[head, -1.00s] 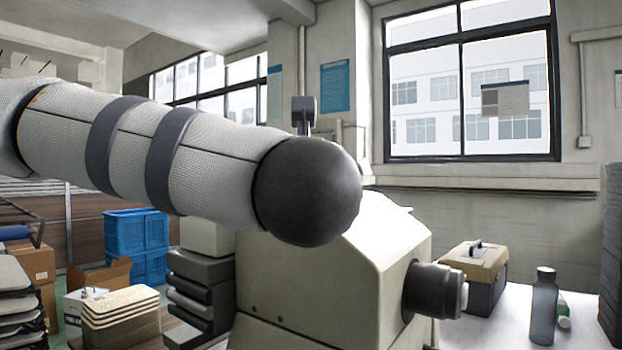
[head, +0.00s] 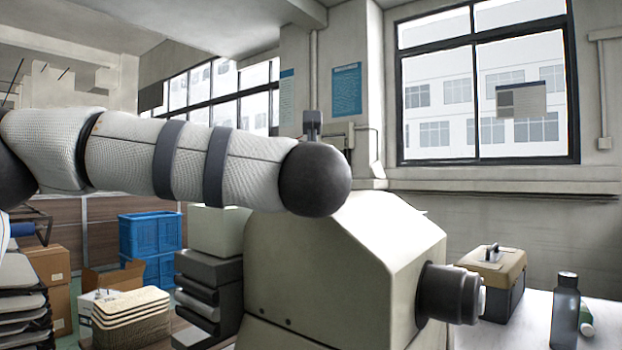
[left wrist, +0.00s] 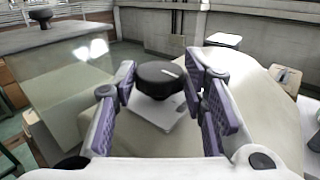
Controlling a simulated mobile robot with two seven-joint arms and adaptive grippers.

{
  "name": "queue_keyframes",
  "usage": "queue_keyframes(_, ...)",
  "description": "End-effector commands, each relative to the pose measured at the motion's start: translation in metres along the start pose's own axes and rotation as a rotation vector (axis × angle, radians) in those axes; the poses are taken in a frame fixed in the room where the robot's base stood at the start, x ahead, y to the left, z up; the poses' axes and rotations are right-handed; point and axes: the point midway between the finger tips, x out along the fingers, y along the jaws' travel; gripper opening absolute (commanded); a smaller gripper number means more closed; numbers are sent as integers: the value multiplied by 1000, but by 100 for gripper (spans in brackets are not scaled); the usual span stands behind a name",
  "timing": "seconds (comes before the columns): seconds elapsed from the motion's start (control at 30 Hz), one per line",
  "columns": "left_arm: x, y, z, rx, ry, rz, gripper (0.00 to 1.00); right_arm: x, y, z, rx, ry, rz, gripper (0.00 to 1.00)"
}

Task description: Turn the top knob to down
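In the left wrist view a round black knob (left wrist: 158,79) with a short white mark near its far right edge stands on a pale square plate (left wrist: 160,110) on a beige housing. My left gripper (left wrist: 160,70) is open, its purple-padded fingers on either side of the knob with gaps visible; I cannot tell if either touches it. In the head view my left arm crosses from the left above the beige machine (head: 345,265), and the left gripper is hidden. A black cylindrical knob (head: 448,293) sticks out of the machine's right side. My right gripper is not in view.
A toolbox (head: 497,280) and a dark bottle (head: 565,312) stand on a white table at the right. Blue crates (head: 150,235), cartons and stacked trays (head: 130,318) are at the left. Another beige box (left wrist: 65,75) with a dark knob on top is left in the wrist view.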

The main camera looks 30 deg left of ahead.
Motion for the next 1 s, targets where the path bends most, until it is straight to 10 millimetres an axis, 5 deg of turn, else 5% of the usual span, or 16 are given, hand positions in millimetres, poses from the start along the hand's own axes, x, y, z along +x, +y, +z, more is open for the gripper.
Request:
queue_keyframes(0.5,0,-3,-1,1,2,142,11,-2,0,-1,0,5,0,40)
queue_keyframes(0.53,0,-3,-1,1,2,142,43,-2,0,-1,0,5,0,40)
queue_keyframes(0.6,0,-3,-1,1,1,142,58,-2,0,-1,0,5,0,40)
queue_keyframes(1.0,-13,-6,1,0,-1,136,58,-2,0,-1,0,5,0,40)
